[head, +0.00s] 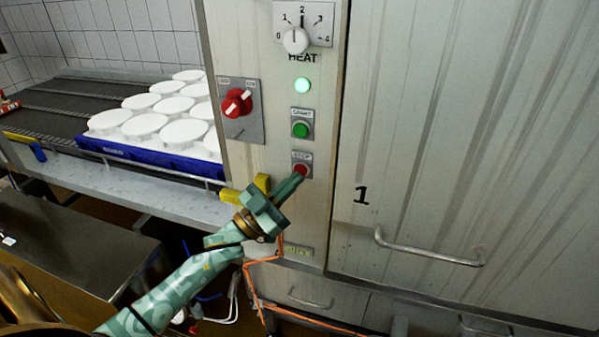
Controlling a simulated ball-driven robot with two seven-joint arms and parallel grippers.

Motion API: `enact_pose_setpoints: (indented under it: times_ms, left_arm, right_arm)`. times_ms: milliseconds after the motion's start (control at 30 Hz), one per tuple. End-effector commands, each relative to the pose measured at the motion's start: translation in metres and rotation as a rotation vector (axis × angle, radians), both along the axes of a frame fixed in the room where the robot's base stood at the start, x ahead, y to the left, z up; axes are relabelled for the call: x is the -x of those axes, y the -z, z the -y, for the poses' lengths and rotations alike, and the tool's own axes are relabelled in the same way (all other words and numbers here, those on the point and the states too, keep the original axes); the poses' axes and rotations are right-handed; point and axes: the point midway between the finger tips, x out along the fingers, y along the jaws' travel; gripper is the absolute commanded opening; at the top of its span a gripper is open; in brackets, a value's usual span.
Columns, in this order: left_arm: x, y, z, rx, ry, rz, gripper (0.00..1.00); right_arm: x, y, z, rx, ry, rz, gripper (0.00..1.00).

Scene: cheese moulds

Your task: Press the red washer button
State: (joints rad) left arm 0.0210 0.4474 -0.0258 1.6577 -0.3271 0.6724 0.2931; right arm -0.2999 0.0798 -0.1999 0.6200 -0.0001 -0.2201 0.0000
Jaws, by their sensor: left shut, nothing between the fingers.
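The red button (301,169) sits on a small plate labelled STOP on the metal cabinet's control panel. My left gripper (297,178) is shut and empty, its fingertips at the lower edge of the red button. I cannot tell whether the tips touch it or press it in. The fingers point up and to the right, and the button's lower part is partly covered by them. My right gripper is not in view.
A red rotary switch (236,103) is to the left. White moulds (145,126) fill a blue crate (120,150). A door handle (430,254) is at right.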

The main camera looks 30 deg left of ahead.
Motion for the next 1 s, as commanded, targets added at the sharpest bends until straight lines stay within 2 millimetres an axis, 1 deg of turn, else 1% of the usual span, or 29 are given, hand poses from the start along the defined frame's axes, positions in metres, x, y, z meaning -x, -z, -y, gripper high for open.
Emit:
enact_pose_setpoints:
  times_ms: [267,1000]
  left_arm:
    - [-0.0002,0.0001,-0.0001,0.000,0.000,0.000,0.00]
    - [-0.0087,0.0003,-0.0019,-0.001,-0.001,-0.001,0.00]
  right_arm:
    - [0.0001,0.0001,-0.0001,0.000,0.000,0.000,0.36]
    - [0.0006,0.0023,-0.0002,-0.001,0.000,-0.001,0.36]
